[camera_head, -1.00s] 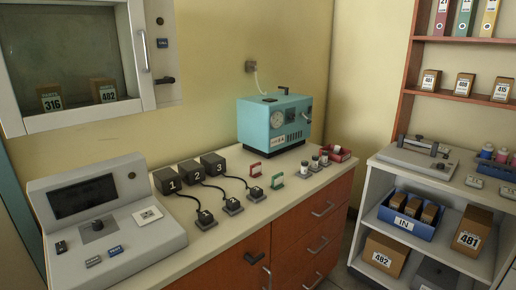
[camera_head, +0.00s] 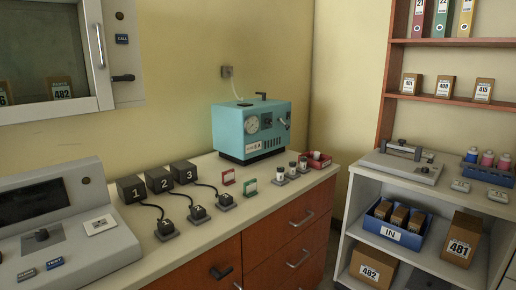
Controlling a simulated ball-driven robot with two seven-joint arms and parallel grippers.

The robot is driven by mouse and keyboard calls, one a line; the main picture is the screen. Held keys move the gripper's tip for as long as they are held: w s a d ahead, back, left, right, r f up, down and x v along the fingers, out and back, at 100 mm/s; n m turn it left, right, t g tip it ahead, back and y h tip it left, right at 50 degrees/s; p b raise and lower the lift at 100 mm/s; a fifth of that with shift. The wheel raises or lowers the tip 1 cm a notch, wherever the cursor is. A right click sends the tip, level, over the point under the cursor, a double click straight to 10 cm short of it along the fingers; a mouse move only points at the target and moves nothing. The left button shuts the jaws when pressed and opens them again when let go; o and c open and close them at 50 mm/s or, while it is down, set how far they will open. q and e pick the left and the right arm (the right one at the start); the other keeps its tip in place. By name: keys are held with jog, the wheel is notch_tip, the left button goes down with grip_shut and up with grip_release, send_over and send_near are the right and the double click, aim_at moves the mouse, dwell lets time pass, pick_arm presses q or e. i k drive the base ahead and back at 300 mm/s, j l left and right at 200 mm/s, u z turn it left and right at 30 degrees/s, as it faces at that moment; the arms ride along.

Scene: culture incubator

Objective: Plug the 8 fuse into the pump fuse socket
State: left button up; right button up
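Neither of my grippers is in view. A teal machine (camera_head: 252,131) with a round dial and a small label stands at the back of the counter; it may be the pump, and I cannot make out a fuse socket on it. Several small pale cylinders with dark tops (camera_head: 292,169) stand on grey bases in front of it. A red tray (camera_head: 326,164) with small items sits at their right. I cannot tell which item is the 8 fuse; any markings are too small to read.
Black boxes 1, 2 and 3 (camera_head: 158,179) have cables to small blocks (camera_head: 197,213) on the counter. A red and a green bracket (camera_head: 249,187) stand nearby. A grey console (camera_head: 65,225) is at left. A white shelf unit at right holds a blue IN bin (camera_head: 390,232).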

aim_at(281, 170)
jog(key=i+l, duration=0.2)
jog(key=i, duration=0.25)
jog(key=i+l, duration=0.2)
jog(key=i, duration=0.25)
jog(key=i+l, duration=0.15)
jog(key=i, duration=0.3)
jog(key=i+l, duration=0.2)
jog(key=i, duration=0.25)
